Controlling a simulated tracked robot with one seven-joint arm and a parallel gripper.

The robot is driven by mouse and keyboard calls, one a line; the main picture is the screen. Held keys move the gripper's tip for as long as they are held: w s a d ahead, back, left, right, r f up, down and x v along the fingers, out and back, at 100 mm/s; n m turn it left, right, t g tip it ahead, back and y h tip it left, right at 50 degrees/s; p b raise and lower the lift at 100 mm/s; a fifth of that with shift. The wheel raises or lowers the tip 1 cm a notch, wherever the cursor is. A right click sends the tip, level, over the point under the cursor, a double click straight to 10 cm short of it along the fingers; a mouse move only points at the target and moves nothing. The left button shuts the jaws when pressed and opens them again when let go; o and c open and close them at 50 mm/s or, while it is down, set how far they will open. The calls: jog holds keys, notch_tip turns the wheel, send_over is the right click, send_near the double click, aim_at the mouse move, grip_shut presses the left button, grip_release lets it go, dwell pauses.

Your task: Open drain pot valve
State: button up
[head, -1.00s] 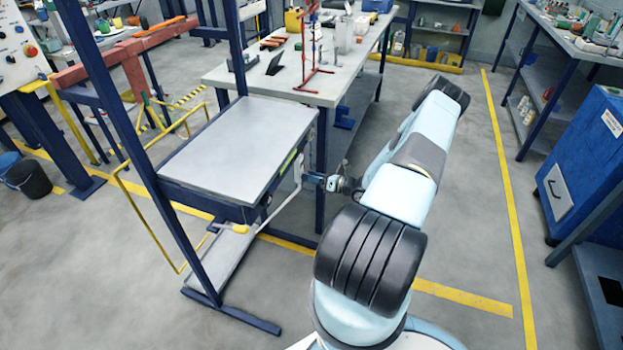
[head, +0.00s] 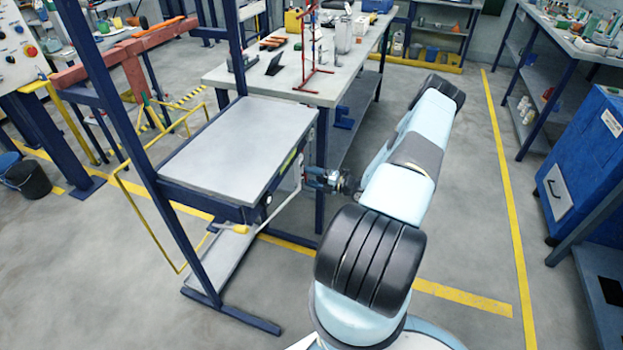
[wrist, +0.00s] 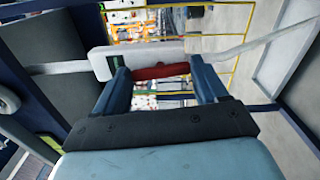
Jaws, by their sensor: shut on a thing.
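A red handle (wrist: 160,71) sits in front of a white block (wrist: 100,63) with a small dark panel; I take these to be the drain pot valve. A pale pipe (wrist: 52,68) runs out on both sides of the block. My gripper (wrist: 160,80) has its two blue fingers on either side of the red handle and is shut on it. In the head view my gripper (head: 312,178) is at the right side of the grey-topped rack, by the white pipe (head: 280,212). The handle is hidden there. I cannot make out the pot itself.
The grey-topped rack (head: 225,150) stands in a dark blue frame, with a lower shelf (head: 222,262) beneath. A yellow handle (head: 240,229) sits at its front corner. A workbench (head: 340,92) stands behind. The floor right of my arm is open up to a blue cabinet (head: 580,160).

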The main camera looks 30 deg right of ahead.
jog(key=shift+f+m, duration=0.1)
jog(key=shift+m, duration=0.5)
jog(key=shift+d, duration=0.1)
jog(key=o, duration=1.1)
jog(key=shift+c, duration=0.2)
jog(key=shift+s, duration=0.1)
jog(key=v, duration=1.3)
jog(key=shift+s+d, duration=0.15)
jog(key=shift+d, duration=0.05)
